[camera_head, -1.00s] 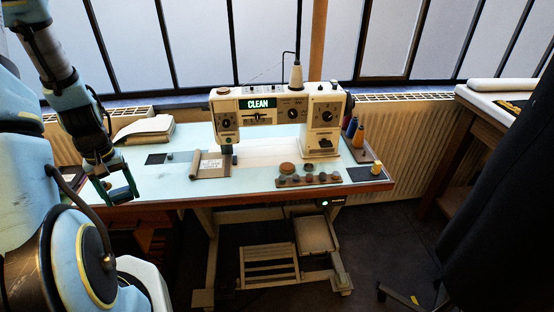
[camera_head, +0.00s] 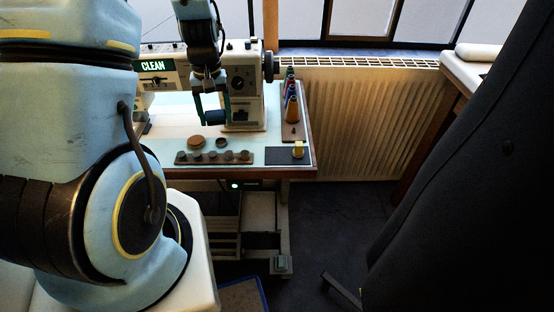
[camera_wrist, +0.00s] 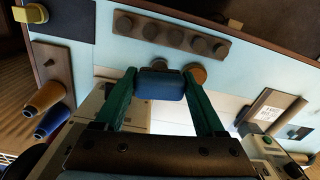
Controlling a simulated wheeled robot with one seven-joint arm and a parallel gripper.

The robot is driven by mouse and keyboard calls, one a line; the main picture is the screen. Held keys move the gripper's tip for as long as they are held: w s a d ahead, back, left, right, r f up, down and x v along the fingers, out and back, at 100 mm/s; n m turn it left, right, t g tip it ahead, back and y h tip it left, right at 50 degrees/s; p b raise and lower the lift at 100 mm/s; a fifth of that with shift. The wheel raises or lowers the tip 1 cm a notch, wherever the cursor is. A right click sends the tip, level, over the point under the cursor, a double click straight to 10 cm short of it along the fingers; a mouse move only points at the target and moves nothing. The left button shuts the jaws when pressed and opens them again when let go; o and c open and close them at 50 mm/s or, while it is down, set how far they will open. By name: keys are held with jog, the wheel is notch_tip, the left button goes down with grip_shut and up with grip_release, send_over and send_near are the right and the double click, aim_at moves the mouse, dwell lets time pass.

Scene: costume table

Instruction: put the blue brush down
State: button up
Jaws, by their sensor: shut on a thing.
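My gripper (camera_head: 213,108), with green fingers, is shut on the blue brush (camera_head: 215,118), a short dark-blue block in this view. In the wrist view the blue brush (camera_wrist: 161,84) lies crosswise between the two fingertips. It is held over the table (camera_head: 172,127), in front of the sewing machine (camera_head: 243,85), apparently clear of the surface; the gap is hard to judge. A sign on the machine (camera_head: 153,66) reads CLEAN. The brush's underside is hidden.
A rack of several dark knobs (camera_head: 215,157) lies along the front edge. A brown disc (camera_head: 196,141) and a dark ring (camera_head: 221,142) lie behind it. A black mat (camera_head: 278,155) holds a yellow block (camera_head: 299,149). Thread cones (camera_head: 292,108) stand at right.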

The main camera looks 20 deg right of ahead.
jog(key=m+b, duration=0.2)
jog(key=b, duration=0.1)
send_over(275, 156)
notch_tip(275, 156, down, 10)
jog(key=shift+p, duration=0.65)
jog(key=shift+f+b, duration=0.35)
jog(key=shift+f, duration=0.05)
